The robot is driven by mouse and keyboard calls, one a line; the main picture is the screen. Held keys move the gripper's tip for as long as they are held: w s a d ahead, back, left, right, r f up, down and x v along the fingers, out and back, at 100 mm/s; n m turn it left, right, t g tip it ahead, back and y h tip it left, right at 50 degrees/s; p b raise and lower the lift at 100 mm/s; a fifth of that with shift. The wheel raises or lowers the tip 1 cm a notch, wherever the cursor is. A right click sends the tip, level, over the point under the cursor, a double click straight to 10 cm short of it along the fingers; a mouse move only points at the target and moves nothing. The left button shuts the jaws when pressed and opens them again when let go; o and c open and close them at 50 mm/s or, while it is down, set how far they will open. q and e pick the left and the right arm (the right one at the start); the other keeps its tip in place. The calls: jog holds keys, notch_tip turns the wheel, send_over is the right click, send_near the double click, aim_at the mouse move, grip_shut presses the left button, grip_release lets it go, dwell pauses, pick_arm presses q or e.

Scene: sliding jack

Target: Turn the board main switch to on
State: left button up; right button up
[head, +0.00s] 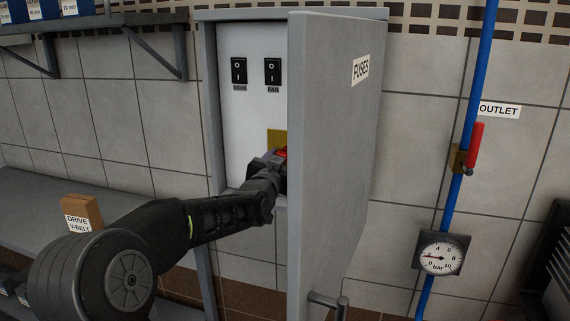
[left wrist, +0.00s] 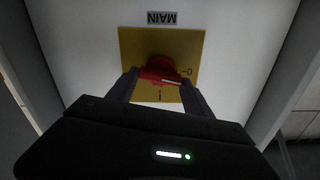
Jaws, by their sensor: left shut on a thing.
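The main switch is a red rotary knob (left wrist: 158,70) on a yellow plate (left wrist: 128,42), with an upside-down MAIN label (left wrist: 162,18) beside it in the left wrist view. The plate bears a 0 mark at the right and an I mark at the bottom of that view. The knob's white-marked handle lies slanted; I cannot tell its exact setting. My left gripper (left wrist: 159,84) is shut on the knob, one finger on each side. In the head view my left gripper (head: 274,166) reaches into the cabinet (head: 208,100), and the door hides part of the red knob (head: 281,153). My right gripper is not in view.
The cabinet's open FUSES door (head: 335,130) stands close to the right of my left gripper. Two black rocker switches, one labelled FAN (head: 272,71), sit above it. A blue pipe (head: 475,80) with a red valve handle (head: 474,145) and a gauge (head: 440,252) is at right.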

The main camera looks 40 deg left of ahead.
pick_arm(q)
jog(key=shift+d+f+m, duration=0.1)
jog(key=shift+f+m, duration=0.05)
jog(key=shift+m, duration=3.75)
jog(key=shift+d+f+m, duration=0.1)
jog(key=shift+m, duration=3.8)
jog(key=o, duration=1.4)
jog(key=shift+w, duration=0.1)
jog(key=shift+c, duration=0.2)
